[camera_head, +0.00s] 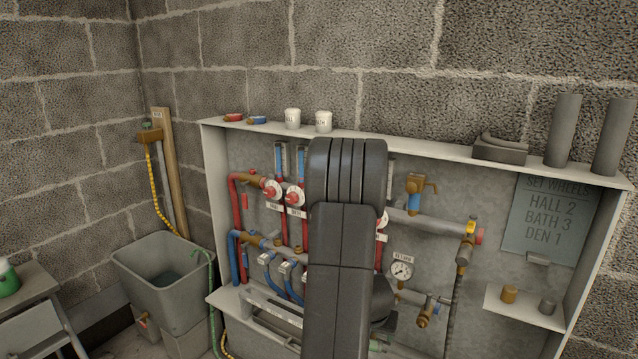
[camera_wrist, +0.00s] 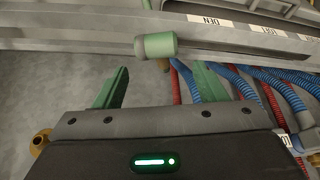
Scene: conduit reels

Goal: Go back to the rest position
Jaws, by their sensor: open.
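My gripper (camera_wrist: 158,82) shows in the wrist view with two green fingers spread apart and nothing between them. A short cylinder (camera_wrist: 156,45) with a green body and a paler end lies beyond the fingertips, against a grey rail (camera_wrist: 80,40); I cannot tell whether it touches the fingers. In the head view my dark arm stands in front of the middle of the open wall cabinet (camera_head: 214,180) and hides part of its pipes. The gripper itself is mostly hidden there, low behind the arm.
Red and blue pipes, a gauge (camera_head: 401,270) and brass valves fill the cabinet. White cups (camera_head: 292,118) and grey cylinders (camera_head: 563,130) stand on its top. A small shelf (camera_head: 525,308) is at right. A grey tub (camera_head: 165,285) and a side table (camera_head: 30,300) stand at left.

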